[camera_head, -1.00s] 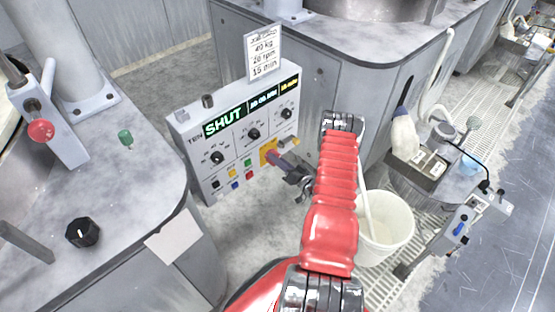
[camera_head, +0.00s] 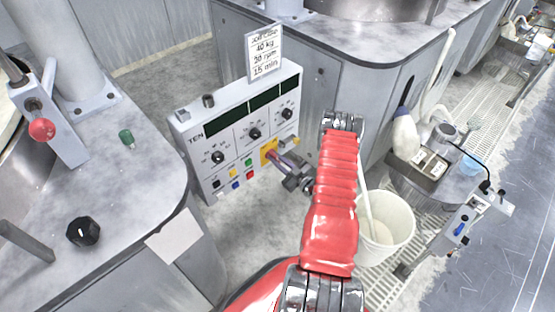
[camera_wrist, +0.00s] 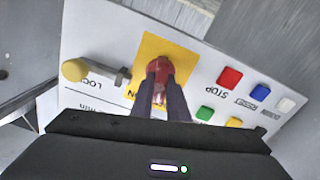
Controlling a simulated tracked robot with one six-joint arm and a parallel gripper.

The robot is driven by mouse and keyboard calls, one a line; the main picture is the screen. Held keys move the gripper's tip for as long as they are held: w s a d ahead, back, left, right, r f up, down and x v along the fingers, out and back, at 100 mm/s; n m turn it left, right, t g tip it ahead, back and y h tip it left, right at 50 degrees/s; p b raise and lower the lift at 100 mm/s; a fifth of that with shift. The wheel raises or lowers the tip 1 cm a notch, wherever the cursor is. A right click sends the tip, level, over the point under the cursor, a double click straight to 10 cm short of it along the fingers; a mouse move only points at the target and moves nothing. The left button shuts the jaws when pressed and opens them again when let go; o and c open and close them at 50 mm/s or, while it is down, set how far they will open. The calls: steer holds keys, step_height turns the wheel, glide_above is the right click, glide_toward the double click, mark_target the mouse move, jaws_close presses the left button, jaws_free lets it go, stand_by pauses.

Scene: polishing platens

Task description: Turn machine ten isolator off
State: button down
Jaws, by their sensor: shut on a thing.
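The machine ten control panel (camera_head: 216,168) stands at the centre left in the head view, marked TEN, and its display windows are dark. The isolator's red handle (camera_wrist: 158,73) sits on a yellow plate (camera_wrist: 139,58) in the wrist view. My gripper (camera_head: 276,160) reaches the plate from the right in the head view. In the wrist view my gripper (camera_wrist: 160,92) is shut on the red handle, its two dark fingers on either side. The fingers hide part of the handle and of the plate's lettering.
In the wrist view a lock pin with a yellow knob (camera_wrist: 75,70) lies left of the plate, and a red STOP button (camera_wrist: 230,78) lies right. A white bucket (camera_head: 384,229) stands by my arm. A card (camera_head: 264,52) stands above the panel.

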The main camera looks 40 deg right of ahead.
steer(key=n, duration=0.6)
steer(key=shift+s+a+f, duration=0.1)
steer(key=shift+f, duration=0.1)
stand_by(0.5)
steer(key=c, duration=1.7)
jaws_free()
steer(key=s, duration=1.3)
steer(key=shift+s, duration=0.4)
